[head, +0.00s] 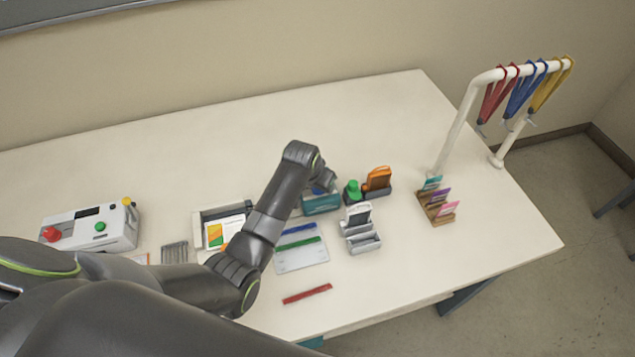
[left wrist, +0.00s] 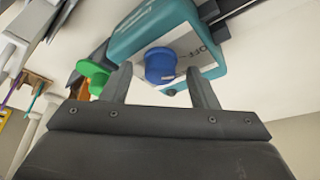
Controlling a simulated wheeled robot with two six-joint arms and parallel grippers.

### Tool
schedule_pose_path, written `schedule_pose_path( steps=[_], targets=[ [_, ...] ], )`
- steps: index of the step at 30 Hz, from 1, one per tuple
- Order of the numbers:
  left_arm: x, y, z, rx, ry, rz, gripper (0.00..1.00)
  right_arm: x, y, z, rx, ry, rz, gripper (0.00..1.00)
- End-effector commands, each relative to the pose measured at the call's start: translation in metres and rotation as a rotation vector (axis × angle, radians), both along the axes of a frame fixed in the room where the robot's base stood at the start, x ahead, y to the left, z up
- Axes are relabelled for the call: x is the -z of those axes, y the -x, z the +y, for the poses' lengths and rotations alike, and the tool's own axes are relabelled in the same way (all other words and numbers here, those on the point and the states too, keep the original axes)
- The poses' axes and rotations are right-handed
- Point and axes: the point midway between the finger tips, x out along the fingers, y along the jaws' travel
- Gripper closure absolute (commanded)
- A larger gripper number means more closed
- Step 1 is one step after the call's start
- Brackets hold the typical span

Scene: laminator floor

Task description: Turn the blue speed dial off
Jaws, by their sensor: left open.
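The blue speed dial (left wrist: 160,64) sits on the face of a teal box (left wrist: 140,35), beside a pale label that reads OFF. My left gripper (left wrist: 158,72) is open, with one finger on each side of the dial; whether either finger touches it I cannot tell. The dial's pointer setting is not readable. In the head view the teal box (head: 321,206) stands mid-table, and my left wrist covers part of it and most of the dial. My right gripper is not in view.
A green knob (head: 353,188) and an orange device (head: 378,179) stand just right of the teal box. A grey holder (head: 360,242) is in front of them. The table's back is clear.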

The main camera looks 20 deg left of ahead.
Motion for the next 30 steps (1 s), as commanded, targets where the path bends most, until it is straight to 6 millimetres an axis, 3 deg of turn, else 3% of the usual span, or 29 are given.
schedule_pose_path(
  steps=[5,11,30],
  targets=[
    [-0.004,0.001,0.000,0.000,0.000,-0.001,0.46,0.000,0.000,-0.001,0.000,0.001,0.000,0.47],
    [-0.023,0.009,0.002,0.000,0.001,-0.003,0.46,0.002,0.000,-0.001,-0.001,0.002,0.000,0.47],
    [-0.126,0.051,0.009,0.000,0.000,-0.005,0.46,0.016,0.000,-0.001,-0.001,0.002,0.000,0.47]
  ],
)
